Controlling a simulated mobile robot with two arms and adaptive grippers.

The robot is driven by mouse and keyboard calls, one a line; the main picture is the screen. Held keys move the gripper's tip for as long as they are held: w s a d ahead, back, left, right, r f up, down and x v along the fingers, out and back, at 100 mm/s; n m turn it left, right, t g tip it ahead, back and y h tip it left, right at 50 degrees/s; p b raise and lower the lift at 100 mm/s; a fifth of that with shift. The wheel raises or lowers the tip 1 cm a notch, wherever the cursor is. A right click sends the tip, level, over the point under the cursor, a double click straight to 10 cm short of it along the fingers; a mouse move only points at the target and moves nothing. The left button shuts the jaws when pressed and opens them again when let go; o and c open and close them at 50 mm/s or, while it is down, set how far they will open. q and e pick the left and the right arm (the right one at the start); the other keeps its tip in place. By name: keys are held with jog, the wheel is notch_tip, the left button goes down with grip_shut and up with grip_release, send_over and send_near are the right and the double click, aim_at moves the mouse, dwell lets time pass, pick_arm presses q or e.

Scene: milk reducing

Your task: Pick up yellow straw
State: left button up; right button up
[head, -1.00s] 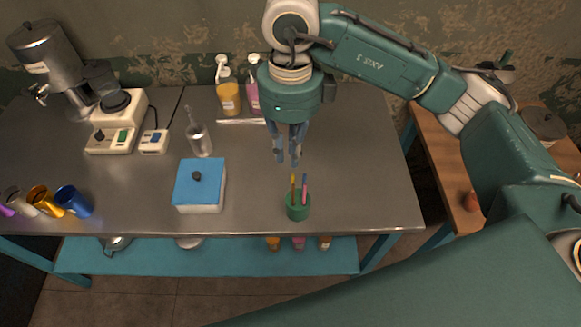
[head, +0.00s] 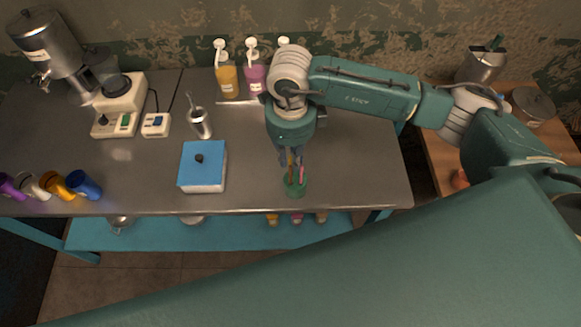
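The yellow straw (head: 290,172) stands in a small green cup (head: 295,189) on the metal table, beside a pink straw (head: 302,174). My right gripper (head: 290,160) points down right over the cup, with its fingertips at the tops of the straws. The fingers are dark and partly shaded under the wrist, and I cannot tell whether they are open, or whether they touch a straw. My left gripper is not in view.
A white box with a blue lid (head: 203,165) stands left of the cup. A metal cup with a spoon (head: 200,123), pump bottles (head: 227,76) and a coffee grinder (head: 120,95) are farther back. Colored cups (head: 84,185) lie at the left. The table's front edge (head: 250,212) is close to the green cup.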

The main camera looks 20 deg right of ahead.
grip_shut()
jog(key=shift+r, duration=0.15)
